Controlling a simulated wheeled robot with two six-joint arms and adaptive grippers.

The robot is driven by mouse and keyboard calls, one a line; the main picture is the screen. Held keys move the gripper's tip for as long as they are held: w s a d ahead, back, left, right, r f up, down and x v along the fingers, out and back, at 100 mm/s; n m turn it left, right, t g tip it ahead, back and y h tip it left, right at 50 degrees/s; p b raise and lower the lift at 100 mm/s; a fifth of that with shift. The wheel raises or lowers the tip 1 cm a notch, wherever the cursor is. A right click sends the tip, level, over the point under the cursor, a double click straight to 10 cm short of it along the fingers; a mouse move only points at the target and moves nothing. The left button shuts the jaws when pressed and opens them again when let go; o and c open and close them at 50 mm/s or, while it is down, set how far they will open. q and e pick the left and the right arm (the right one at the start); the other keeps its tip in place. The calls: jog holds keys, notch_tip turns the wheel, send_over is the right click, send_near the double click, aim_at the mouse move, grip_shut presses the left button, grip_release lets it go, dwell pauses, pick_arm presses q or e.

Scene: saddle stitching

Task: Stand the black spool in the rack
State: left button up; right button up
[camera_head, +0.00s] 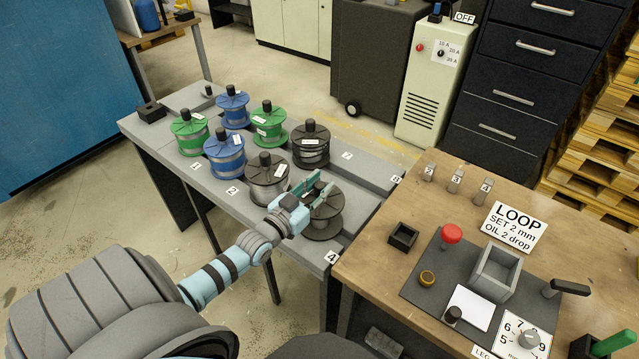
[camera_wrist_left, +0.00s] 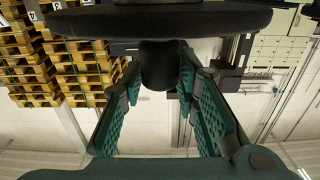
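The black spool (camera_head: 323,226) stands upright at the near right end of the grey rack (camera_head: 352,207), by the label 4. My left gripper (camera_head: 318,190) is at its top, with the fingers on either side of the knob. In the left wrist view the spool's dark flange (camera_wrist_left: 160,22) fills the top, and its knob (camera_wrist_left: 158,66) sits between the fingertips, which appear to touch it. The head view does not show whether the spool's base rests fully on the rack. Part of my right gripper (camera_head: 612,344) shows at the bottom right corner; its opening is cut off.
A wooden bench (camera_head: 375,262) with a grey mat, red knob and small blocks stands to the right.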

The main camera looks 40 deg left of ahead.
pick_arm(q)
jog(key=shift+o, duration=1.4)
jog(key=shift+s, duration=0.2)
jog(key=s, duration=1.1)
jog(key=shift+s+d, duration=0.15)
jog(key=shift+s, duration=0.2)
